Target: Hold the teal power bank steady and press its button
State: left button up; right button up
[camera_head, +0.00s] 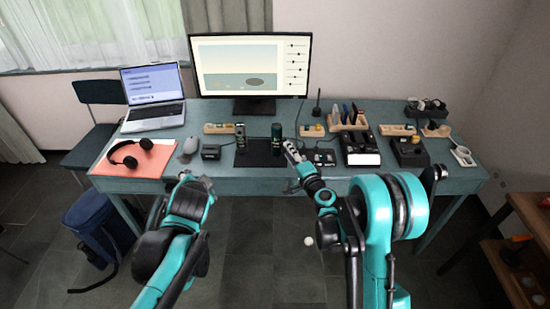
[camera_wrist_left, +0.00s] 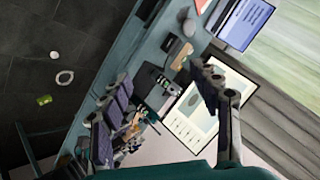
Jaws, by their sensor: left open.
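A dark teal upright block (camera_head: 277,131), which looks like the power bank, stands on a black mat (camera_head: 258,160) near the middle of the table. Its button is too small to see. My right gripper (camera_head: 291,151) is over the table, close to the right of the block. I cannot tell whether they touch or whether its fingers are open. My left gripper (camera_head: 185,176) is open near the front edge of the table, left of the mat and apart from the block. Its fingers (camera_wrist_left: 208,85) also show in the left wrist view.
A grey upright item (camera_head: 240,131) stands at the mat's left. A mouse (camera_head: 192,145), a headset (camera_head: 130,154) and a laptop (camera_head: 153,98) lie farther left. A monitor (camera_head: 251,68) stands behind. Wooden holders (camera_head: 347,122) and black devices (camera_head: 359,151) crowd the right side.

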pick_arm(q)
jog(key=w+d+r+m+t, duration=0.1)
jog(key=w+d+m+t, duration=0.15)
jog(key=w+m, duration=0.75)
jog(key=m+t+h, duration=0.2)
jog(key=m+t, duration=0.3)
jog(key=m, duration=0.7)
send_over(276, 148)
jog(key=s+a, duration=0.7)
notch_tip(276, 148, down, 9)
jog(key=d+f+m+h, duration=0.1)
jog(key=d+f+m, duration=0.1)
jog(key=w+d+f+m, duration=0.1)
jog(key=d+f+m, duration=0.1)
jog(key=f+m, duration=0.1)
jog(key=d+f+m+h, duration=0.1)
jog(key=d+f+m, duration=0.1)
jog(key=f, duration=0.1)
jog(key=shift+w+d+f+m+t+h, duration=0.2)
jog(key=shift+w+f+m+t+h, duration=0.1)
jog(key=shift+w+m+t, duration=0.1)
jog(key=w, duration=0.7)
jog(key=shift+w+d, duration=0.15)
jog(key=shift+d, duration=0.25)
grip_shut()
pick_arm(e)
grip_shut()
